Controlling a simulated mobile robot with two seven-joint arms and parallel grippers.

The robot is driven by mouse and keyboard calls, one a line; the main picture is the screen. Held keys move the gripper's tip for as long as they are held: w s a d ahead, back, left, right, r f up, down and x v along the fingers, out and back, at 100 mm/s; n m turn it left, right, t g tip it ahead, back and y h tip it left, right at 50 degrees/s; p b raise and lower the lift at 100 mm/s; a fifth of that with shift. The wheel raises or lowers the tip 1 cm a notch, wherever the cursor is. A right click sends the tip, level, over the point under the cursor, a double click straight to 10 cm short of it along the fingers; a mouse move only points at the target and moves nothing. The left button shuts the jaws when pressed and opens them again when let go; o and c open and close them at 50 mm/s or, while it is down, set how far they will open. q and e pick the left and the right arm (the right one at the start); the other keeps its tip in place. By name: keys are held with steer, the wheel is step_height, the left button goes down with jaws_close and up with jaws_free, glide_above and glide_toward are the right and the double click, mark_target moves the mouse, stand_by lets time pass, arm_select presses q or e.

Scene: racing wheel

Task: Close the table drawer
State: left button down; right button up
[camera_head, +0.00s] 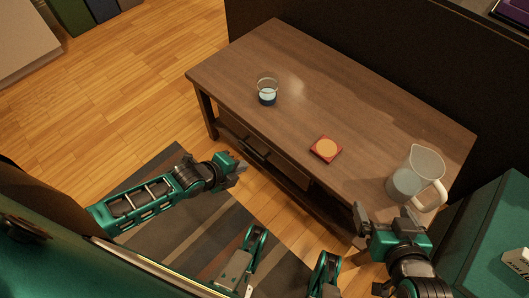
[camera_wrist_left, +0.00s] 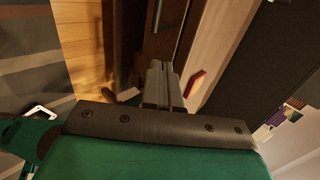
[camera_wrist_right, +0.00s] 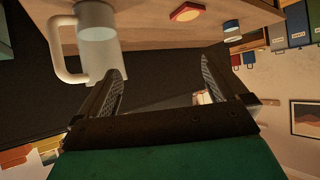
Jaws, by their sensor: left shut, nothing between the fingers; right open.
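The wooden table (camera_head: 330,95) has a drawer (camera_head: 286,172) in its long front side, under the tabletop edge. The drawer front looks close to flush with the table; I cannot tell whether a small gap remains. A dark bar handle (camera_head: 257,154) shows on it and in the left wrist view (camera_wrist_left: 187,28). My left gripper (camera_head: 241,167) is shut and empty, just in front of the drawer near the handle; its fingers (camera_wrist_left: 165,84) point at the drawer front, contact unclear. My right gripper (camera_head: 383,214) is open and empty near the table's right front corner, by the jug.
On the tabletop are a glass of water (camera_head: 267,92), a red coaster (camera_head: 326,149) and a glass jug (camera_head: 413,178) near the right end. A green box (camera_head: 490,235) stands at the right. A striped rug (camera_head: 180,230) lies in front; open floor is at the left.

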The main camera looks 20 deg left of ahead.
arm_select(q)
steer(key=shift+d+f, duration=0.15)
arm_select(e)
steer(key=shift+f, duration=0.3)
arm_select(q)
steer(key=b, duration=0.6)
glide_toward(274, 152)
steer(key=x, duration=0.5)
steer(key=shift+s+f, duration=0.15)
steer(key=shift+f, duration=0.45)
steer(key=shift+w, duration=0.5)
arm_select(e)
steer(key=a+f, duration=0.1)
steer(key=w+a+f, duration=0.1)
steer(key=shift+f+y, duration=0.35)
steer(key=shift+y, duration=0.05)
arm_select(q)
steer(key=shift+r, duration=0.15)
arm_select(e)
steer(key=shift+d+r, duration=0.1)
